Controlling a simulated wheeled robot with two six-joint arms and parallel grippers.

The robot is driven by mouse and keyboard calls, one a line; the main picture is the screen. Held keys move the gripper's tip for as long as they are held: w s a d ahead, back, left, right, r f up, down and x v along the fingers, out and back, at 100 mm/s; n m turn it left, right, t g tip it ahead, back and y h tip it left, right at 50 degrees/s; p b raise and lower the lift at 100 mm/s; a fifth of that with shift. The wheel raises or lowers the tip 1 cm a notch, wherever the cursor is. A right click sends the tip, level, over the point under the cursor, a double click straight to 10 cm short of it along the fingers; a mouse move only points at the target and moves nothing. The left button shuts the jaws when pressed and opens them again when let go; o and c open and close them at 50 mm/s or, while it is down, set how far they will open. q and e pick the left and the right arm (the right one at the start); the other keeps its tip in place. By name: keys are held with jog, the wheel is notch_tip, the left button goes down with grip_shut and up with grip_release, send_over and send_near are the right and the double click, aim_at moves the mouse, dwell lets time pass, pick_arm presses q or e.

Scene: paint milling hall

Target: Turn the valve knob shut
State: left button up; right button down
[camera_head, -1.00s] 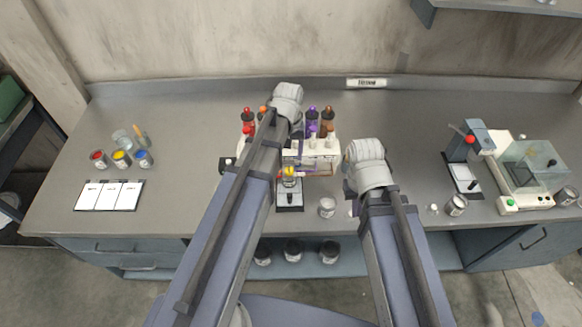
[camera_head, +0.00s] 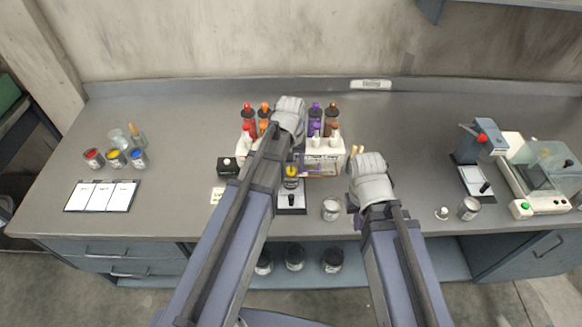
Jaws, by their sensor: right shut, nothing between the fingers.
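A small yellow part (camera_head: 291,170) shows at the middle of the bench, above a small stand with a pale plate and a black piece (camera_head: 291,200). I cannot tell for sure which of these is the valve knob. My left gripper (camera_head: 288,120) is over the bottle rack, just behind and above the yellow part; its wrist hides the fingers. My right gripper (camera_head: 354,196) is to the right of the stand, near a pale can, apart from the yellow part. Its fingers are mostly hidden under the wrist, and it is shut and empty.
A white rack (camera_head: 322,170) holds several coloured bottles behind the stand. A pale can (camera_head: 331,209) stands between the stand and my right arm. Paint cans (camera_head: 116,158) and a white card board (camera_head: 101,196) lie left.

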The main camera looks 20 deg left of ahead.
pick_arm(q)
grip_shut()
jog(key=shift+m, duration=0.3)
dwell(0.3)
jog(key=m, duration=0.3)
jog(key=shift+m, duration=0.4)
jog(key=m, duration=0.4)
jog(key=shift+m, duration=0.3)
jog(key=m, duration=0.4)
jog(key=shift+m, duration=2.4)
